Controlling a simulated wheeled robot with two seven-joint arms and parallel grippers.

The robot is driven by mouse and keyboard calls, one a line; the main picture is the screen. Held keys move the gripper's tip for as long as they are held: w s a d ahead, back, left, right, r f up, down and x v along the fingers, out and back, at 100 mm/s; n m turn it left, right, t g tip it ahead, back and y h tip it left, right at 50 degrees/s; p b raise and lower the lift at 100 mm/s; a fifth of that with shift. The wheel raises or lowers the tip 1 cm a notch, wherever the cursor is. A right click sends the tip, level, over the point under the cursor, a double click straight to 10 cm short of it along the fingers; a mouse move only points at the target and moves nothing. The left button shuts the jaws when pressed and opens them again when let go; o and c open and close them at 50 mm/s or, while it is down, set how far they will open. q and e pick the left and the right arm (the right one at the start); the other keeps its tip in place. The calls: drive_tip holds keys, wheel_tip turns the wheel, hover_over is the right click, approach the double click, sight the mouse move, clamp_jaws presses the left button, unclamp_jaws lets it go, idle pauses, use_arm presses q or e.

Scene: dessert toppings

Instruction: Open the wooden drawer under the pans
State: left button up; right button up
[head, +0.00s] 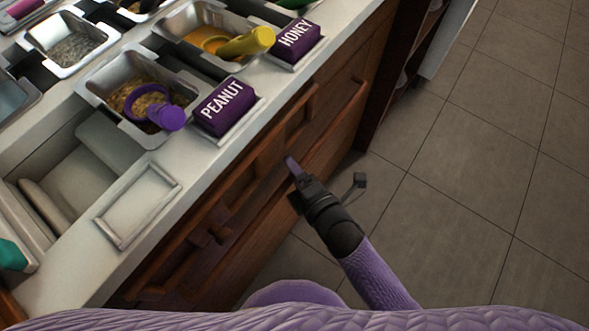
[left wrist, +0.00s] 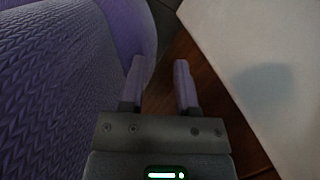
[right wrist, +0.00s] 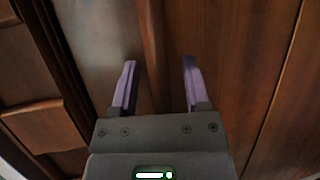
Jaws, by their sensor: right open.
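The wooden drawer fronts (head: 262,190) are under the counter that holds the pans, with long wooden bar handles (head: 345,112) along them. I cannot tell whether any drawer stands out. My right gripper (head: 293,164) is beside the drawer fronts, over their middle. In the right wrist view its fingers (right wrist: 158,88) are open, with a narrow wooden strip (right wrist: 151,45) showing between them; contact cannot be told. My left gripper (left wrist: 160,85) is open and empty in the left wrist view, near brown wood and a pale surface. It is not made out in the head view.
Metal pans with toppings (head: 130,78) sit in the white counter (head: 85,262), behind purple PEANUT (head: 224,106) and HONEY (head: 294,42) labels. A purple scoop (head: 166,116) and yellow scoop (head: 250,42) rest in pans. The tiled floor (head: 480,160) at right is clear.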

clamp_jaws()
idle(1.4)
